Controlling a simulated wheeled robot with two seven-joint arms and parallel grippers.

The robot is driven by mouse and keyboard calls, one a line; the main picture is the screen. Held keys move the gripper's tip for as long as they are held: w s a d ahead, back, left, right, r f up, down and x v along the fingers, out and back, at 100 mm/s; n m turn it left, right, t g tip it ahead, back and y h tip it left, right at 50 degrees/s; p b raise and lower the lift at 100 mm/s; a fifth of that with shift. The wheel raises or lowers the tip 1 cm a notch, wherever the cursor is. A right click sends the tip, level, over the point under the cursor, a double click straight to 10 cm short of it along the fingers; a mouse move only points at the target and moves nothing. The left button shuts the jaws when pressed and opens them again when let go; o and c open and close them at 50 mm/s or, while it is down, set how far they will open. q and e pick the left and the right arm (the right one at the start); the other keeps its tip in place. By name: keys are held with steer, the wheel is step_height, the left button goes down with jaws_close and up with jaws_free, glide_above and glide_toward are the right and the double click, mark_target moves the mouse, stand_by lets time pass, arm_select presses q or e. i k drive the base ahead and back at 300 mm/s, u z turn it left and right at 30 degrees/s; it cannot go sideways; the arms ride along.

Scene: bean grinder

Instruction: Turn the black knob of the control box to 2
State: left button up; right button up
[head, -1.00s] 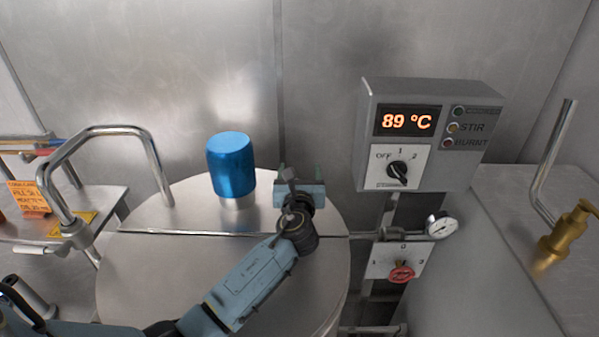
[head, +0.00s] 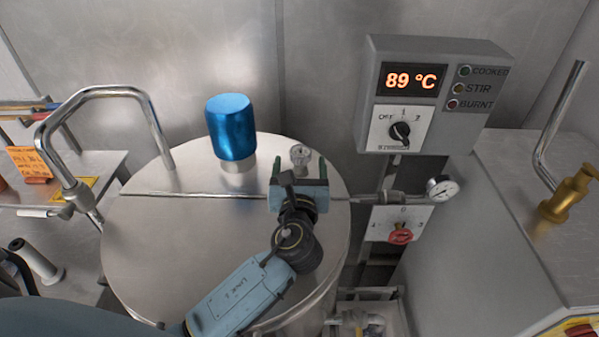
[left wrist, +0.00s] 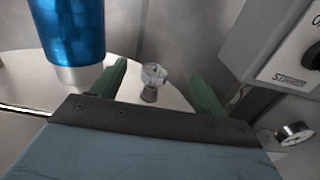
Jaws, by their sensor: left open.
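The grey control box (head: 446,84) is on the back wall at right in the head view, its display reading 89 °C. Its black knob (head: 400,132) sits on a white plate marked OFF, 1 and 2. Its pointer lies slanted, and I cannot tell surely which mark it faces. The knob is cut by the right edge of the left wrist view (left wrist: 314,56). My left gripper (head: 300,168) is open and empty over the steel vessel lid, left of and below the box in the picture, apart from the knob. Its green fingers show in the wrist view (left wrist: 158,72). My right gripper is out of view.
A blue cylinder (head: 231,127) stands on the steel lid (head: 150,235). A small metal fitting (head: 300,155) shows beyond my left fingers. Below the box are a pipe with a gauge (head: 442,188) and a red knob (head: 400,236). A bent steel pipe (head: 100,92) stands at left.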

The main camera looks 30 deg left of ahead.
mark_target(399, 131)
steer(key=k, duration=1.5)
